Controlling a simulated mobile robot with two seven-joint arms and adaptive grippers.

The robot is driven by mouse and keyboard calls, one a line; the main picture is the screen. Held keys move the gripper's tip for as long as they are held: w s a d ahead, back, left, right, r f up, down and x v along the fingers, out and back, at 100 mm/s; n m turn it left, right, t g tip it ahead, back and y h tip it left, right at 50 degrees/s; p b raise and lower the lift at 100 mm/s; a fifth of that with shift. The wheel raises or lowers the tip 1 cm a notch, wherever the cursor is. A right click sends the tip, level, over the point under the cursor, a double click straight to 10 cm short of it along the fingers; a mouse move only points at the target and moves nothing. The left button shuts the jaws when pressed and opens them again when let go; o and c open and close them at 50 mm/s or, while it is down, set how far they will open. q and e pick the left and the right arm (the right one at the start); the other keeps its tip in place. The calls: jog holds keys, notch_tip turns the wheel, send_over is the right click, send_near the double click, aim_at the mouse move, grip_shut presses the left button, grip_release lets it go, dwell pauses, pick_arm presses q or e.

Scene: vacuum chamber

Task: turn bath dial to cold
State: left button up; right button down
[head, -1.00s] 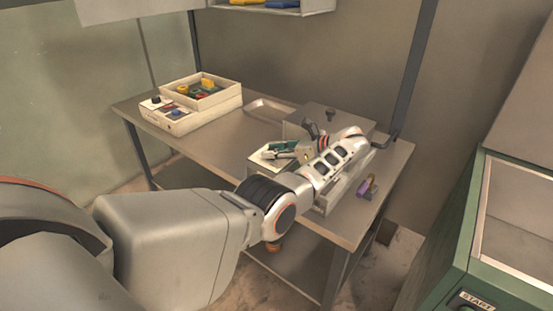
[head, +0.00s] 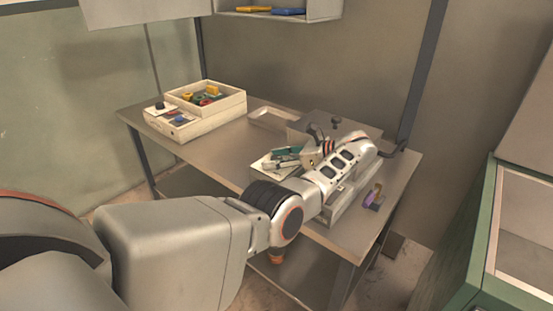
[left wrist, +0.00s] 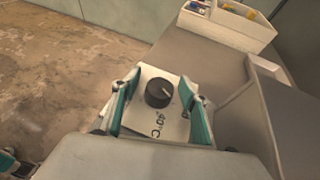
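The bath dial (left wrist: 159,93) is a round dark knob with a pale pointer mark. It sits on a white plate (left wrist: 154,118) labelled 40°C, seen in the left wrist view. My left gripper (left wrist: 160,77) is open, with one teal finger on each side of the dial and a visible gap to the knob. In the head view my left gripper (head: 284,158) is over the pale top of the bath's front box, and the dial is hidden there. The metal bath (head: 345,127) is partly hidden behind my left arm.
A cream box (head: 186,124) with coloured parts stands at the bench's left end. A shallow metal tray (head: 268,116) lies behind the bench (head: 222,150) middle. A small purple item (head: 372,195) lies right of my arm. A green machine (head: 480,240) stands at the right.

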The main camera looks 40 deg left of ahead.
aim_at(276, 157)
pick_arm(q)
jog(key=shift+w+d+r, duration=0.1)
jog(key=shift+r, duration=0.05)
notch_tip(276, 157, up, 10)
jog(key=shift+f, duration=0.15)
dwell(0.4)
jog(key=shift+o, duration=0.2)
